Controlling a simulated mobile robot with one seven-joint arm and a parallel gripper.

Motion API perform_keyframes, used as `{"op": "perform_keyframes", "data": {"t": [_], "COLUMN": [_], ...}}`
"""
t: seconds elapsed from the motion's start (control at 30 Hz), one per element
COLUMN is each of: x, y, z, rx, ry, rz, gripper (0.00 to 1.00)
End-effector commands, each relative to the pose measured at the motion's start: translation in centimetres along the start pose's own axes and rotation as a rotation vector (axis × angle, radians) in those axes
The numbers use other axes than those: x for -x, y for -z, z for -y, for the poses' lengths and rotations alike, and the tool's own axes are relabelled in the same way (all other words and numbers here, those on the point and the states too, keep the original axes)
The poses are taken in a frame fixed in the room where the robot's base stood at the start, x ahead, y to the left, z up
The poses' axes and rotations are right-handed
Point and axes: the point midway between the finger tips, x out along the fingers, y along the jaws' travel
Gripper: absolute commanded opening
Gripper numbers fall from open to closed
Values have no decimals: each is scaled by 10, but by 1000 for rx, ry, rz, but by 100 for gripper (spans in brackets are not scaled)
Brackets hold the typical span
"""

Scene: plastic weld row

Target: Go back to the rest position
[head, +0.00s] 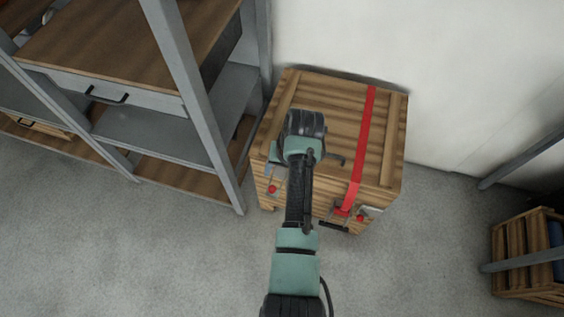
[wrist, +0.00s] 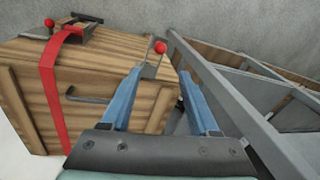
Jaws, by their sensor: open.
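My gripper (wrist: 158,75) shows in the wrist view as two blue fingers, spread apart with nothing between them. A red-knobbed clamp (wrist: 159,48) on the wooden crate (wrist: 150,112) appears just beyond the fingertips; I cannot tell whether they touch it. In the head view my arm reaches over the crate (head: 325,105), and the fingers are mostly hidden, with only a bit of blue by the crate's left front corner. The same clamp (head: 272,189) shows there. No marker of the rest position is in view.
A red strap (head: 365,130) crosses the crate lid to a second clamp (head: 360,216). A dark handle (wrist: 86,98) sits on the lid. A metal shelf rack (head: 190,105) stands close on the left. Another crate (head: 520,255) is at right. The floor (head: 120,240) in front is clear.

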Motion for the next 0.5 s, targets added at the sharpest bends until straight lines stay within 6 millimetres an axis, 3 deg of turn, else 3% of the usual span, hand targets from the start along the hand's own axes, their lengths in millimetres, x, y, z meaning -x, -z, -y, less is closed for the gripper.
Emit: {"op": "perform_keyframes", "data": {"t": [0.2, 0.5], "x": [20, 21], "y": [0, 0], "z": [0, 0], "rx": [-1, -1], "ry": [0, 0], "rz": [0, 0], "gripper": [61, 61]}}
